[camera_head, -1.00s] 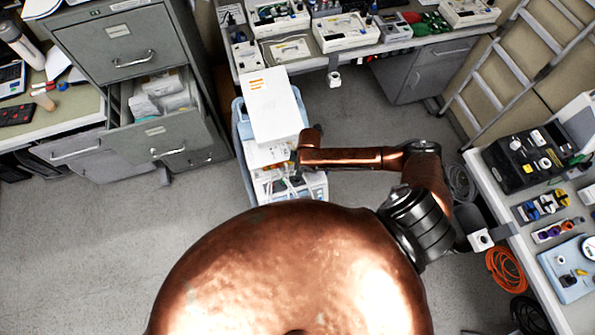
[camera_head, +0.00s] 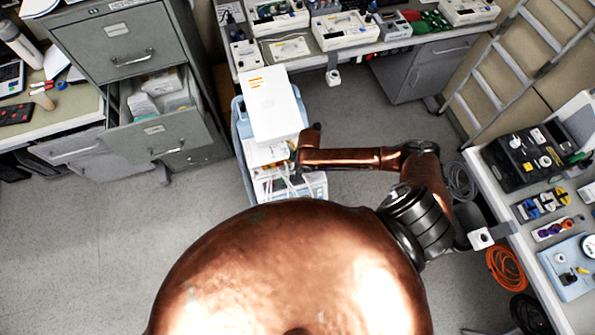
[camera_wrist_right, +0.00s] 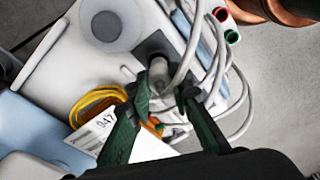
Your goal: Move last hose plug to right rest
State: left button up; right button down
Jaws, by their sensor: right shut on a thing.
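In the right wrist view, my right gripper (camera_wrist_right: 162,90) has its two dark green fingers closed around a pale grey hose plug (camera_wrist_right: 158,72). The plug is partly hidden between the fingers. A dark grey patch of the white device (camera_wrist_right: 62,65) lies just behind it, and I cannot tell whether the plug touches it. White hoses (camera_wrist_right: 212,75) loop beside the right finger. In the head view my right arm reaches left to the device (camera_head: 310,188), and the fingers and plug are too small and covered to make out. My left gripper is in neither view.
A coiled yellow hose (camera_wrist_right: 92,100) lies at left. A white box (camera_head: 270,108) stands on the blue cart. An open drawer cabinet (camera_head: 150,130) is close left; floor is clear behind the arm.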

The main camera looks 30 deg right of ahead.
jog(key=shift+f+b, duration=0.35)
jog(key=shift+f, duration=0.55)
jog(key=c, duration=1.7)
grip_release()
